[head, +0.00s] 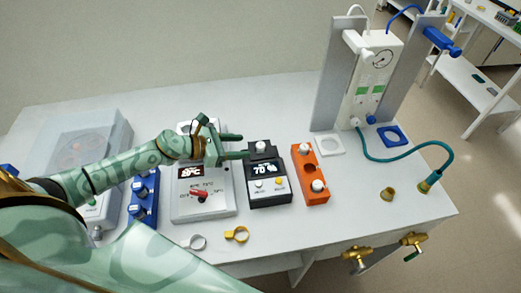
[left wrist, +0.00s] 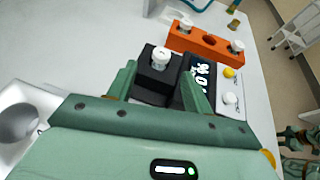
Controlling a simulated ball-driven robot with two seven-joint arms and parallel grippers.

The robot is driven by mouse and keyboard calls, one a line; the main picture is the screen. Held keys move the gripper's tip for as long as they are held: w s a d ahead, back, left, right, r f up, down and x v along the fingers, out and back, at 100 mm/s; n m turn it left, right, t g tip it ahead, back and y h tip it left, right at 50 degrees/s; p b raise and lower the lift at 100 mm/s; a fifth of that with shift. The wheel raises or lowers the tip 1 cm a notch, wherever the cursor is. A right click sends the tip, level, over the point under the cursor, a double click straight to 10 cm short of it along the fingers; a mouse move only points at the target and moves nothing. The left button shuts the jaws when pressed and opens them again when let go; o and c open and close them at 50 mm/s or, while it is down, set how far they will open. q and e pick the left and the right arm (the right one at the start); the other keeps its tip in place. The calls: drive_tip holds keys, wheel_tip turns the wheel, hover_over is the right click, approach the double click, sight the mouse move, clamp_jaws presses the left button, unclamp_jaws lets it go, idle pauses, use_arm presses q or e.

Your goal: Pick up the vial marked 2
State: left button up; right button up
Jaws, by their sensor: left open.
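A white-capped vial (head: 261,146) stands in the black block of the display unit; it also shows in the left wrist view (left wrist: 161,57). Two more white-capped vials stand in the orange rack, one at the back (head: 304,148) and one at the front (head: 318,186). I cannot read a number on any vial. My left gripper (head: 244,146) is open and empty, its fingers pointing right toward the black block. In the left wrist view the fingers (left wrist: 158,72) appear on either side of the black block's vial, apart from it.
The black unit (head: 270,195) reads 70. The orange rack (head: 311,172) has an empty middle hole. A white heater box (head: 205,208) lies under my left gripper, with a blue rack (head: 145,197) left of it. A teal hose (head: 405,157) curves at the right. Two rings lie in front.

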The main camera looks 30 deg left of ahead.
sight(257, 146)
use_arm(q)
drive_tip(key=shift+w+d+f, duration=0.2)
drive_tip(key=shift+w+d, duration=0.2)
drive_tip(key=shift+d, duration=0.1)
drive_tip(key=x, duration=0.5)
use_arm(e)
drive_tip(key=shift+w+a, duration=0.25)
drive_tip(key=shift+a, duration=0.4)
use_arm(q)
drive_tip(key=shift+c, duration=0.3)
use_arm(e)
drive_tip(key=shift+d, duration=0.1)
use_arm(q)
clamp_jaws()
use_arm(e)
drive_tip(key=shift+d, duration=0.15)
